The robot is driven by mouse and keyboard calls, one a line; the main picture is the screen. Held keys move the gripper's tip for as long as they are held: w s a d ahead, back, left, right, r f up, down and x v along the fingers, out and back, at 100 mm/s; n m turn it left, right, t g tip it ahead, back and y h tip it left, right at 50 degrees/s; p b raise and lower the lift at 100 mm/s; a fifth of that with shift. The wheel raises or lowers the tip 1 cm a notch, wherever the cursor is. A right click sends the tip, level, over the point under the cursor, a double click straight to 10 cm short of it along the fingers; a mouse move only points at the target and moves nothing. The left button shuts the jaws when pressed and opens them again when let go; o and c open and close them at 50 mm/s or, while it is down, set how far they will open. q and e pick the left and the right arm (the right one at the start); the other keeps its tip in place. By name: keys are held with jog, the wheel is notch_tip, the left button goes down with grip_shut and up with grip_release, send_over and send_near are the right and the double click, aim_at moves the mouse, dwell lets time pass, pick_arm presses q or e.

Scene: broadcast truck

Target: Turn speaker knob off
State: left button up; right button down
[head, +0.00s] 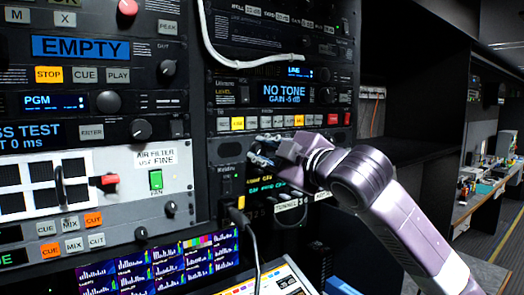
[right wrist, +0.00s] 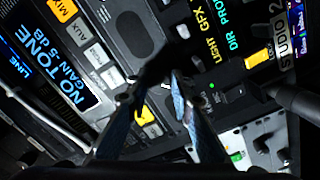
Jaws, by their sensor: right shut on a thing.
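My right gripper (head: 262,152) reaches in from the right to the rack panel below the NO TONE unit. In the right wrist view its two blue-grey fingers (right wrist: 160,82) close around a small dark piece at the panel, which I take to be the speaker knob. The fingers and deep shadow hide most of it, so its pointer setting cannot be read. In the head view the gripper covers the knob. My left gripper is out of view.
The NO TONE display (head: 284,92) and a row of coloured buttons (head: 291,121) sit just above my right gripper. A long worktop (head: 478,186) lies far right.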

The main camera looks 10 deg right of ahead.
jog(key=shift+f, duration=0.3)
jog(key=c, duration=2.1)
grip_release()
jog(key=o, duration=0.4)
jog(key=shift+r, duration=0.15)
jog(key=v, duration=1.2)
jog(key=shift+w, duration=0.1)
